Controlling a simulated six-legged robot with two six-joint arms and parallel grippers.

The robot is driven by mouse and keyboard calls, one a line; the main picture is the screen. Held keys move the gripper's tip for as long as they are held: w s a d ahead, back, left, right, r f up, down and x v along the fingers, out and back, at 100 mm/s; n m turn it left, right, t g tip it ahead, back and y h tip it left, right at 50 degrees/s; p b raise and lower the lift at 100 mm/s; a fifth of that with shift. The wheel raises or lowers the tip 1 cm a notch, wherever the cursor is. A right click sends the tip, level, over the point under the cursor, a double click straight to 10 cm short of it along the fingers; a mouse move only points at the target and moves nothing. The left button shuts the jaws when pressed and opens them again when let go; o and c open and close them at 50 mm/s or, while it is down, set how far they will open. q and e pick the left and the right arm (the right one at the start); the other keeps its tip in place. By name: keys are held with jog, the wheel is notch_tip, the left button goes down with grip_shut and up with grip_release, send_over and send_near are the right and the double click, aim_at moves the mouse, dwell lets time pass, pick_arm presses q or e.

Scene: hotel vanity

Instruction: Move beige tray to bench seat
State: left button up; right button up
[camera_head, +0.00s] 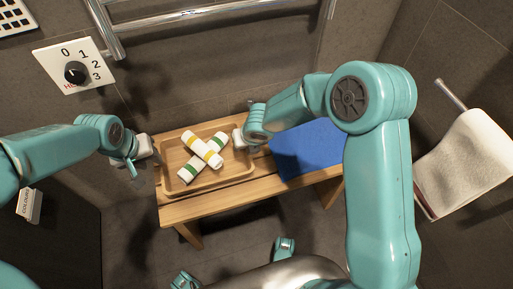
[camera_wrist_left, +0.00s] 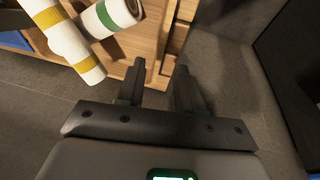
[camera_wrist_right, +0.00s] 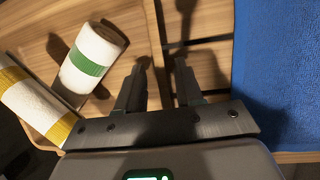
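The beige wooden tray (camera_head: 228,176) rests on the left part of the slatted wooden bench seat (camera_head: 205,207). Two crossed rolled towels lie in it, a yellow-striped one (camera_head: 202,149) over a green-striped one (camera_head: 190,171). My left gripper (camera_head: 156,155) is at the tray's left side. In the left wrist view its fingers (camera_wrist_left: 158,88) are apart near the tray's edge. My right gripper (camera_head: 243,140) is at the tray's right side. In the right wrist view its fingers (camera_wrist_right: 161,90) are apart, with the tray wall (camera_wrist_right: 155,35) running between them. Firm contact cannot be told.
A folded blue towel (camera_head: 308,150) covers the bench's right part, close to my right gripper. A metal rail (camera_head: 190,15) and a dial panel (camera_head: 74,66) are on the back wall. A white towel (camera_head: 465,165) hangs at the right. Grey floor lies in front.

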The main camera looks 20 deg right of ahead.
jog(key=shift+r, duration=0.1)
pick_arm(q)
jog(key=v, duration=0.2)
jog(key=shift+s+r, duration=0.1)
jog(key=shift+r, duration=0.3)
pick_arm(e)
jog(key=v, duration=1.1)
jog(key=shift+s+r, duration=0.15)
jog(key=shift+r, duration=0.25)
pick_arm(q)
jog(key=shift+s, duration=0.1)
pick_arm(e)
jog(key=shift+s+d, duration=0.1)
